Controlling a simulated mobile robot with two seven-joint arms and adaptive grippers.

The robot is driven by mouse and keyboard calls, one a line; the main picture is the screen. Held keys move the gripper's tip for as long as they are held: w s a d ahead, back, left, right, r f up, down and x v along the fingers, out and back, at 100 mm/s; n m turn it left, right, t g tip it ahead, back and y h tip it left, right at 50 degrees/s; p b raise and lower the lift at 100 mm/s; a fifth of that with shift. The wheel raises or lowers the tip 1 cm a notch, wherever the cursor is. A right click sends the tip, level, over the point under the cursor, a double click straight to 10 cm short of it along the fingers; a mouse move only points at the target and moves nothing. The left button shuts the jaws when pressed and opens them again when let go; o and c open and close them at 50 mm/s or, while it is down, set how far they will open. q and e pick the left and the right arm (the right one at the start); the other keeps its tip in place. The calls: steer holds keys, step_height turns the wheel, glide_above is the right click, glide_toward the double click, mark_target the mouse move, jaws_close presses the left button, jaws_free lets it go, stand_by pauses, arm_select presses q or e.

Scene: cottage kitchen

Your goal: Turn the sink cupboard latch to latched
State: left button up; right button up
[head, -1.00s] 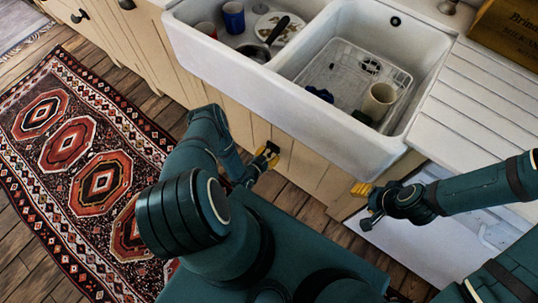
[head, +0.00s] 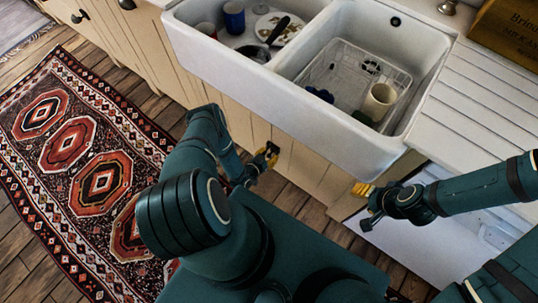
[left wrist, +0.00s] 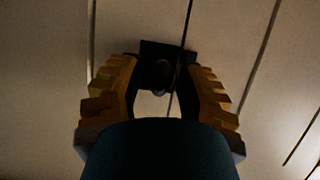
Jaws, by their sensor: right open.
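The sink cupboard latch (left wrist: 160,64) shows in the left wrist view as a small dark plate with a rounded knob on the pale cupboard boards. In the head view it is small and largely hidden by my left gripper (head: 266,157), which is at the cupboard front below the sink. In the left wrist view my left gripper (left wrist: 160,80) has its yellow fingers apart, one on each side of the latch. I cannot tell whether they touch it. My right gripper (head: 364,202) is open and empty, away from the latch, near the cupboard's right end.
The white double sink (head: 280,85) overhangs the cupboard front. It holds a wire rack, a beige cup (head: 379,101), a blue cup (head: 234,16) and a plate (head: 280,27). A patterned rug (head: 85,165) covers the wooden floor at left. A wooden box (head: 512,30) stands at top right.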

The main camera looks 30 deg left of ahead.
arm_select(q)
steer(key=shift+o, duration=0.4)
steer(key=d+v, duration=0.1)
steer(key=v, duration=1.1)
steer(key=shift+a, duration=0.45)
